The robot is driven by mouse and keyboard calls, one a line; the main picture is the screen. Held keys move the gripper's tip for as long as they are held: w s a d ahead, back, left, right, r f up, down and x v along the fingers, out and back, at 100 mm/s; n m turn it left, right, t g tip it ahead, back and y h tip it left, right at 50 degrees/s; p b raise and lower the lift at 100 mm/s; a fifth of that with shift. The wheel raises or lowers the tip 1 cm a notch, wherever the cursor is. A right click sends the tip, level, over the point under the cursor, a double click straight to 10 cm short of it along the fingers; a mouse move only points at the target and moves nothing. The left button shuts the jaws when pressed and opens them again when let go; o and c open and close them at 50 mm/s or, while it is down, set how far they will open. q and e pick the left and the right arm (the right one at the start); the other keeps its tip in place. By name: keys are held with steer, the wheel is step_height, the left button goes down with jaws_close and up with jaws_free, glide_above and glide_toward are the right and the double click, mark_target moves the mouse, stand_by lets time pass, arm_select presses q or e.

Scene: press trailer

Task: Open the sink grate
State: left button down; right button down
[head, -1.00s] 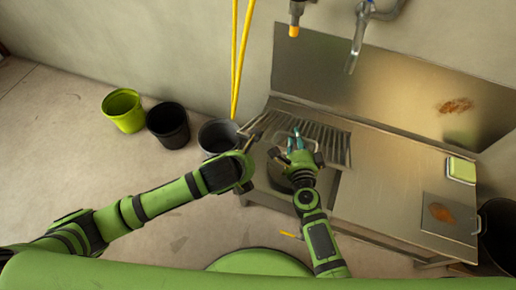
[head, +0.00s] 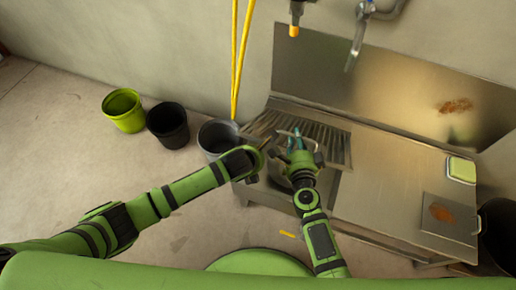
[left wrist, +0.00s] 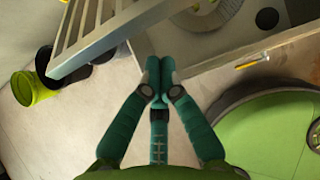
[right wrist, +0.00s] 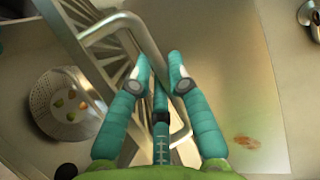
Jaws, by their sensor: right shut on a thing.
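The metal sink grate (head: 325,142) is a slatted rack at the left end of the steel sink unit. It looks tilted up over the basin, and its frame also shows in the left wrist view (left wrist: 92,38). My right gripper (head: 296,140) is at the grate; in the right wrist view its fingers (right wrist: 162,72) are shut on a bar of the grate (right wrist: 135,30). My left gripper (head: 268,143) is beside the grate's left end. In the left wrist view its fingertips (left wrist: 160,68) are together and empty, just off the frame.
A perforated strainer (right wrist: 45,108) with food scraps sits in the basin below the grate. The steel counter (head: 385,180) to the right is mostly clear, with a sponge-like block (head: 461,170). A grey bucket (head: 217,137), black bucket (head: 168,124) and green bucket (head: 123,110) stand left.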

arm_select(q)
steer(key=shift+w+d+r, duration=0.15)
steer(key=shift+w+r, duration=0.2)
steer(key=shift+r, duration=0.2)
steer(key=shift+w+d+r, duration=0.1)
steer(key=shift+w+r, duration=0.25)
steer(key=shift+r, duration=0.2)
arm_select(e)
steer(key=shift+a+r, duration=0.1)
steer(key=shift+r, duration=0.05)
